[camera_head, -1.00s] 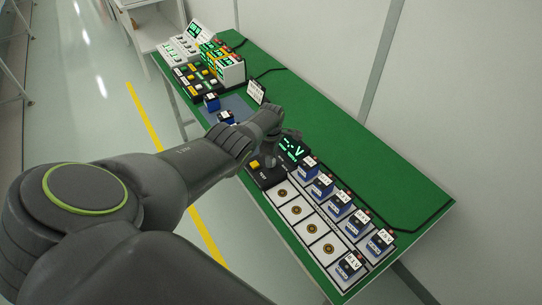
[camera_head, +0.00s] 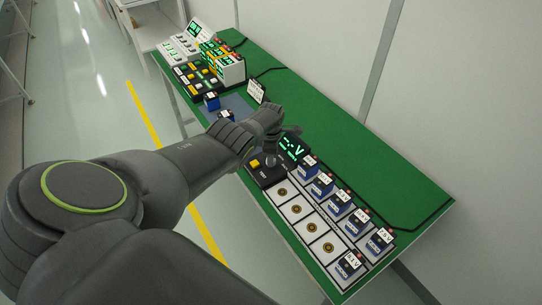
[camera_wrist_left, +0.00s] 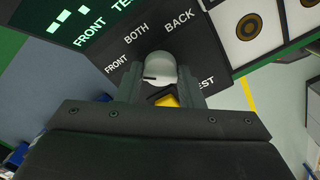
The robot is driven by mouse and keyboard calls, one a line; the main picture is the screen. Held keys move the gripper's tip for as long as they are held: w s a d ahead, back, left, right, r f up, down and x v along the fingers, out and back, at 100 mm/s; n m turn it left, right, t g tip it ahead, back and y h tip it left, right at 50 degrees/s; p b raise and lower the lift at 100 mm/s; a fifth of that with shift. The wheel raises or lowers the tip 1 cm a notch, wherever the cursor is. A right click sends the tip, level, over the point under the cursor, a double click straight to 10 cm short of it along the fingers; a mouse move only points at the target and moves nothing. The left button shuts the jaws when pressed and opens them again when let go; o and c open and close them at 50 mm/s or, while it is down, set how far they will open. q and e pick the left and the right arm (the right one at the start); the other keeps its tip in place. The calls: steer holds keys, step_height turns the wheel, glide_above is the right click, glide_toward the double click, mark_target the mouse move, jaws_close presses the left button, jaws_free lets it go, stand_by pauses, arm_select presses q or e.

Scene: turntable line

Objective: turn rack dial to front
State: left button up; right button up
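A yellow button (camera_wrist_left: 165,100) near the word TEST lies partly hidden behind the gripper. In the head view the left gripper (camera_head: 271,140) is over the black dial box (camera_head: 263,174). My right gripper is not seen.
A display with green characters (camera_head: 292,148) stands behind the dial box. Several blue modules (camera_head: 323,187) and white pads with round marks (camera_head: 296,209) lie to its right. A rack with lit displays (camera_head: 231,70) stands at the far end. The green tabletop (camera_head: 335,125) behind is clear.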

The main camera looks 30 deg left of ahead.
arm_select(q)
steer(key=o, duration=0.4)
step_height(320, 180, up, 6)
steer(key=p, duration=0.5)
steer(key=shift+r, duration=0.15)
steer(key=shift+r+b, duration=0.15)
steer(key=shift+b, duration=0.15)
step_height(320, 180, up, 11)
steer(key=shift+f, duration=0.1)
